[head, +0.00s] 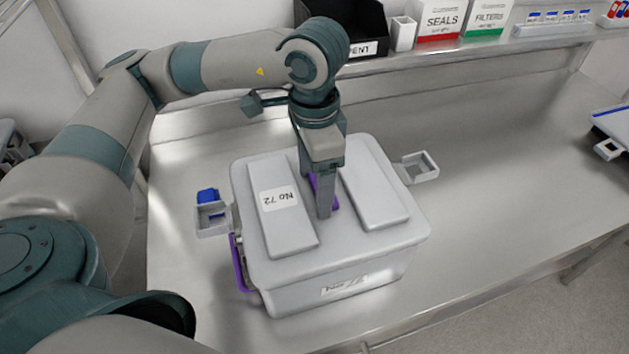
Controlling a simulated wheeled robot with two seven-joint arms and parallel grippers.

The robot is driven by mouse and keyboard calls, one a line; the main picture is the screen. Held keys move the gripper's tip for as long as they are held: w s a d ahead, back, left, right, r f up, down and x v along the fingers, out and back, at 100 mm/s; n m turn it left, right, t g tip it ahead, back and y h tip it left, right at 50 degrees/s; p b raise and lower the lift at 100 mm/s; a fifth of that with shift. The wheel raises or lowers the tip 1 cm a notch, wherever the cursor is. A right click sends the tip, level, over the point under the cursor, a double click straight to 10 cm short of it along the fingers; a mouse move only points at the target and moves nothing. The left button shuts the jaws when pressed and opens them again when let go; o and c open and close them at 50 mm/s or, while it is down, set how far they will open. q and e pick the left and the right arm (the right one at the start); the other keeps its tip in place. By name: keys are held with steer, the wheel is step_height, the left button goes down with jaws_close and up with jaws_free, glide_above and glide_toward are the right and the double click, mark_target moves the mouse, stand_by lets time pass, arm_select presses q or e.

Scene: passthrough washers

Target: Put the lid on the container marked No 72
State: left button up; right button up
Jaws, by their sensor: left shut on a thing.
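The grey container (340,290) marked No 72 stands on the metal bench, its label on the front wall. The grey lid (375,195), with its own No 72 label on a raised panel, lies over the container's top and looks roughly level. I cannot tell whether it is fully seated. My left gripper (324,195) points down at the lid's middle, between the two raised panels, shut on the lid's purple handle, which is mostly hidden by the fingers. My right gripper is not in view.
Grey square brackets stand at the container's left (213,218) and right (419,167). A purple latch (239,262) is at its left side. Boxes marked SEALS (440,20) and FILTERS (487,18) and a black bin (362,22) stand behind.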

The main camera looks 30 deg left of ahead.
arm_select(q)
steer(key=shift+b, duration=0.35)
steer(key=shift+f+b, duration=0.2)
steer(key=shift+b, duration=0.2)
stand_by(0.6)
steer(key=shift+f+b, duration=0.5)
steer(key=shift+b, duration=0.35)
stand_by(0.5)
steer(key=shift+f+b, duration=0.25)
steer(key=shift+b, duration=0.15)
